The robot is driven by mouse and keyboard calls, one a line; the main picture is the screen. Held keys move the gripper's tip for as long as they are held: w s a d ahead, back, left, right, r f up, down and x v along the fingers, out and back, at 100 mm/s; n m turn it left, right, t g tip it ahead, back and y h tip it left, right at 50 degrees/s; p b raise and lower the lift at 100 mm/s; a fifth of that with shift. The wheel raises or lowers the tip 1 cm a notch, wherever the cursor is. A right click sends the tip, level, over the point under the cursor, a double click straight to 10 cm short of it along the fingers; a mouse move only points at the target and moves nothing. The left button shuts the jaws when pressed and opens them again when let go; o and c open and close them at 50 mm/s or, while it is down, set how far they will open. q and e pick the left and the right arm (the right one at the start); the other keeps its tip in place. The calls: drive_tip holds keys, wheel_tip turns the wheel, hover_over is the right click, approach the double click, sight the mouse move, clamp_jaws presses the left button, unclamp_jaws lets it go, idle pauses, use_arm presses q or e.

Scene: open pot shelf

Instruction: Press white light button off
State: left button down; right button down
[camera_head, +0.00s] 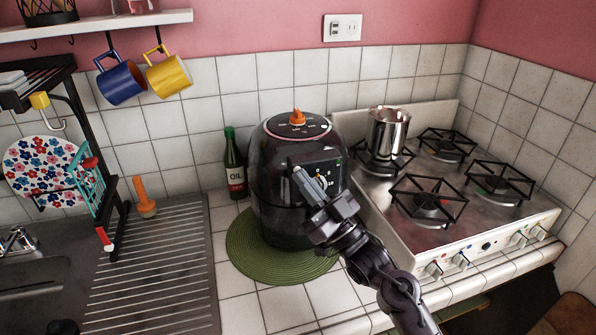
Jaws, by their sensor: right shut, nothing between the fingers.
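A white wall plate (342,27) with what looks like a switch and a socket is on the pink wall, above the tiles. Whether its switch is on or off is too small to tell. My right gripper (306,180) comes in from the lower right. It is shut and empty, in front of the black air fryer's control panel, well below the wall plate in the picture. I cannot tell whether it touches the fryer. My left gripper is not in view.
The black air fryer (270,165) stands on a green round mat (245,258). An oil bottle (234,165) is to its left. A stove (420,240) with a metal pot (387,132) is at the right. Mugs (120,82) hang under a shelf (100,24) at the upper left.

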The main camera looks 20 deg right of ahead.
drive_tip(key=shift+w, duration=0.1)
idle(0.3)
drive_tip(key=shift+s, duration=0.55)
drive_tip(key=shift+s, duration=0.1)
drive_tip(key=s+p, duration=0.2)
drive_tip(key=s, duration=0.4)
drive_tip(key=shift+d, duration=0.1)
drive_tip(key=shift+w, duration=0.15)
